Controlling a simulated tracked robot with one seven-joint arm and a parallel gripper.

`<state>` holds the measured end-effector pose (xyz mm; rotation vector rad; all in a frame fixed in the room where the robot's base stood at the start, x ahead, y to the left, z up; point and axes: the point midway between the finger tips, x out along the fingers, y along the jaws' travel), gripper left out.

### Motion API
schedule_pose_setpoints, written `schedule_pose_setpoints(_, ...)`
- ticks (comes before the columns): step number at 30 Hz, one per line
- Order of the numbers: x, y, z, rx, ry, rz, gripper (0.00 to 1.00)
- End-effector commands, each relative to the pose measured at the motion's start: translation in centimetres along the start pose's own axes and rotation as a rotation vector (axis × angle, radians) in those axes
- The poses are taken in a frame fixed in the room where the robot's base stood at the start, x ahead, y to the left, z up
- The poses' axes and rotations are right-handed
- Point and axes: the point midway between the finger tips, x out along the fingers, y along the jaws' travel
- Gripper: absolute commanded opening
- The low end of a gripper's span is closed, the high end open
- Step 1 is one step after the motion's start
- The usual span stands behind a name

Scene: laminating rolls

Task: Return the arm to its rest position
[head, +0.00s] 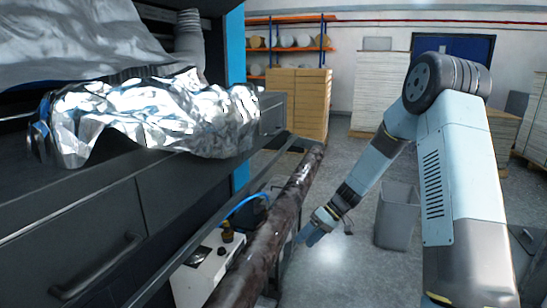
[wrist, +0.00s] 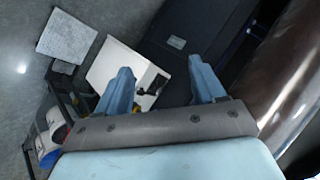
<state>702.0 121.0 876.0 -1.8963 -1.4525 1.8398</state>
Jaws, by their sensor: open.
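My arm reaches forward and down on the right side of the head view, bent at a joint near the top. My gripper (head: 312,234) hangs just right of a long dark mottled roller (head: 272,232). In the wrist view my gripper (wrist: 160,76) shows two blue fingers spread apart with nothing between them. The roller, shiny and brownish (wrist: 298,85), runs along the right edge of that view, apart from the fingers. A white box (wrist: 118,68) lies beyond the fingers.
A dark machine (head: 95,235) with crumpled silver foil (head: 150,115) fills the left. A grey bin (head: 397,215) stands on the floor right of my gripper. Cardboard stacks (head: 300,100) and orange shelving (head: 290,30) are at the back. Open floor (head: 340,262) lies between roller and bin.

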Motion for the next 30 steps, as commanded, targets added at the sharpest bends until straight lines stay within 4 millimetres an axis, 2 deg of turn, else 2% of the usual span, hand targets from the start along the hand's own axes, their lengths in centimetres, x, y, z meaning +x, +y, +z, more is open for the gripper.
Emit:
schedule_pose_setpoints(3, -2.4, -2.2, 0.6, 0.013, -0.024, 0.069, 0.69)
schedule_pose_setpoints(17, -10.1, -10.4, 4.0, 0.093, -0.056, 0.328, 0.69)
schedule_pose_setpoints(30, -16.1, -17.9, 9.2, 0.187, 0.007, 0.568, 0.69)
